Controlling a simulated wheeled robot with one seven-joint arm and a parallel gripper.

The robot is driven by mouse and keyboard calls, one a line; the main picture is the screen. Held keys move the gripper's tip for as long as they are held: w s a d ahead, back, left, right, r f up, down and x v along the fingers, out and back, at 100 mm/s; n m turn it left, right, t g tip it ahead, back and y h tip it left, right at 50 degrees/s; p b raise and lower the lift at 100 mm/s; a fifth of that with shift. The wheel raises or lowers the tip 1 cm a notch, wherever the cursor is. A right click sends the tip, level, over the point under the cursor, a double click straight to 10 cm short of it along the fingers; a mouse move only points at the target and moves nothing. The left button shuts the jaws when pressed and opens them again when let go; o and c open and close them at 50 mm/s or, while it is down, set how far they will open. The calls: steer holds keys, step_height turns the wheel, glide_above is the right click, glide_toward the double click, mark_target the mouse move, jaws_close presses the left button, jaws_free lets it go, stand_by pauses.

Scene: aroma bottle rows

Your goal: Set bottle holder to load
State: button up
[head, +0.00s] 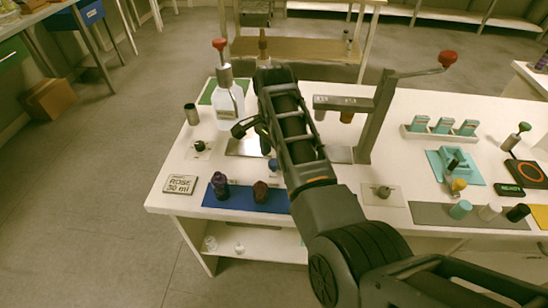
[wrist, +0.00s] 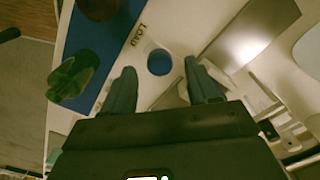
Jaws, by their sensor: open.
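A round blue knob (wrist: 159,62) shows between my fingertips in the wrist view, beside the printed word "LOAD" (wrist: 138,35). A small blue spot, apparently the same knob (head: 273,164), shows beside my arm in the head view. My gripper (wrist: 160,72) is open, one finger on each side of the knob in the picture; I cannot tell whether it touches. In the head view my gripper (head: 253,132) is partly hidden by my arm. The bottle holder's setting is not clear.
A white jug (head: 229,104) stands behind my gripper. A "ROSE 30 ml" sign (head: 180,184) lies at left.

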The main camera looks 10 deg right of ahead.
step_height(320, 180, up, 6)
steer(key=shift+f, duration=0.1)
stand_by(0.6)
